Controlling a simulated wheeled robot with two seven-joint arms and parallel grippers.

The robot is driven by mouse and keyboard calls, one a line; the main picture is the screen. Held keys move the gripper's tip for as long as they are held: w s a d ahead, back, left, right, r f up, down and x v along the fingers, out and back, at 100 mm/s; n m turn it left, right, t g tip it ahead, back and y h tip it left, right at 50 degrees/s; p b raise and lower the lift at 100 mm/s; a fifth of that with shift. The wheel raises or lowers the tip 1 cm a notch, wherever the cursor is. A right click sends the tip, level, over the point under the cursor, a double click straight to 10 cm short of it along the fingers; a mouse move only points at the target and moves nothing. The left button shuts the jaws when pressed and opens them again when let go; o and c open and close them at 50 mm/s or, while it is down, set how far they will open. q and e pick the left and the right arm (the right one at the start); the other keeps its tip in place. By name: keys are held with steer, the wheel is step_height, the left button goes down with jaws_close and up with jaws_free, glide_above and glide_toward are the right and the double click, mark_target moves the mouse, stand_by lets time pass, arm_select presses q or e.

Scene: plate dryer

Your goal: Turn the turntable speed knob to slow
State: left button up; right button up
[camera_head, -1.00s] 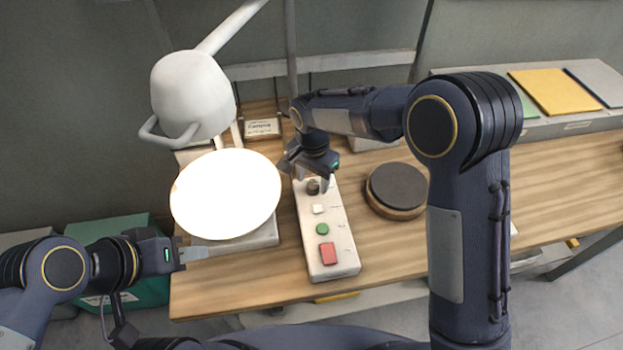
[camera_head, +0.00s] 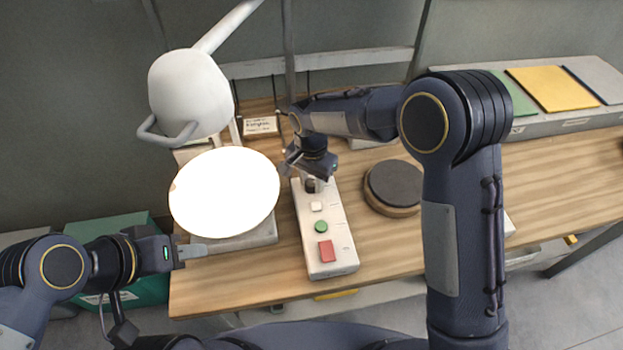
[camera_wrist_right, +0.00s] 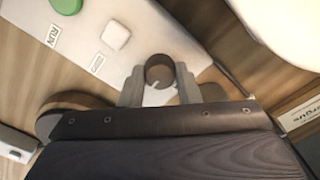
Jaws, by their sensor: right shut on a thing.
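The control panel (camera_head: 322,254) is a long white box on the table. Its dark round knob (camera_head: 311,185) is at the far end and also shows in the right wrist view (camera_wrist_right: 159,71). My right gripper (camera_wrist_right: 159,86) is above that end, pointing down, with one finger on each side of the knob, shut on it. The knob's pointer and setting marks are too small to read. My left gripper (camera_head: 193,252) is at the table's left edge, beside the bright round plate (camera_head: 224,193); its fingertips look close together, but whether it is open is unclear.
The panel also has a white button (camera_head: 316,207), a green button (camera_head: 321,227) and a red switch (camera_head: 326,251). A dark round disc (camera_head: 394,187) stands to the right. A white lamp-like head (camera_head: 190,94) hangs over the plate.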

steer(key=n+b, duration=0.1)
steer(key=n, duration=0.2)
steer(key=shift+n, duration=0.4)
steer(key=n+b, duration=0.1)
steer(key=n, duration=0.3)
steer(key=n+b, duration=0.1)
steer(key=n, duration=0.8)
steer(key=shift+r+n, duration=0.1)
steer(key=shift+n, duration=0.3)
steer(key=o, duration=1)
steer(key=shift+c, duration=0.2)
